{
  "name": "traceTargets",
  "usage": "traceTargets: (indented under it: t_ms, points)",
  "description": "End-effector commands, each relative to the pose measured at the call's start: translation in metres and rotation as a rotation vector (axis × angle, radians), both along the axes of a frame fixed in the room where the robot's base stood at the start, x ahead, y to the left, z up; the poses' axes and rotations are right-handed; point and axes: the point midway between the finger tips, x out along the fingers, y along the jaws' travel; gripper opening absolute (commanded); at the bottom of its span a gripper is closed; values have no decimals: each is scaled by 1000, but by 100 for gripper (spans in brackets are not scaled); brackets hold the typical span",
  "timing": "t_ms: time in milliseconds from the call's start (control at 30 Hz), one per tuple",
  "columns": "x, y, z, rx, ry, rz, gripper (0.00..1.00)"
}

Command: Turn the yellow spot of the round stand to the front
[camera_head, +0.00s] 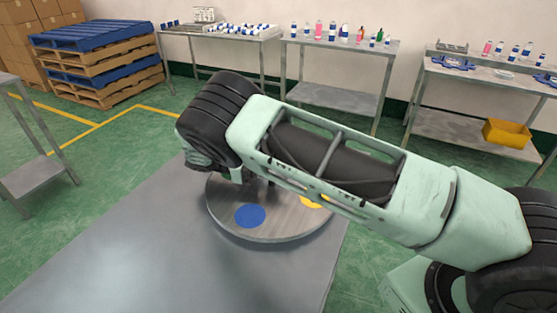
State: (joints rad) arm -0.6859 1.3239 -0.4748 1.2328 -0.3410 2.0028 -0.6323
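The round stand (285,228) is a grey, wood-grained disc on the grey metal table (150,255). A blue spot (250,215) shows on its near left part. A yellow spot (314,203) shows on its right part, partly covered by my arm. My arm reaches in from the right, across and above the stand, and hides much of its far side. My gripper is behind the arm's end, over the far left part of the stand; its fingers cannot be made out.
The table is bare to the left of and in front of the stand. Side tables with bottles (332,32) and a yellow bin (507,133) stand along the back wall. Stacked pallets (95,62) stand at the far left, and a small metal table (32,175) at the left edge.

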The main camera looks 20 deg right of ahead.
Motion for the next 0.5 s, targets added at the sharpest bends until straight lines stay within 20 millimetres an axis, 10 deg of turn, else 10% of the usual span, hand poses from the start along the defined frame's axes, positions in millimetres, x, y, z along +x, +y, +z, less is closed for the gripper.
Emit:
traceTargets:
  t_ms: [467, 500]
  points:
    - [-1, 0, -1, 1, -1, -17, 0]
    - [-1, 0, -1, 0, 0, -17, 44]
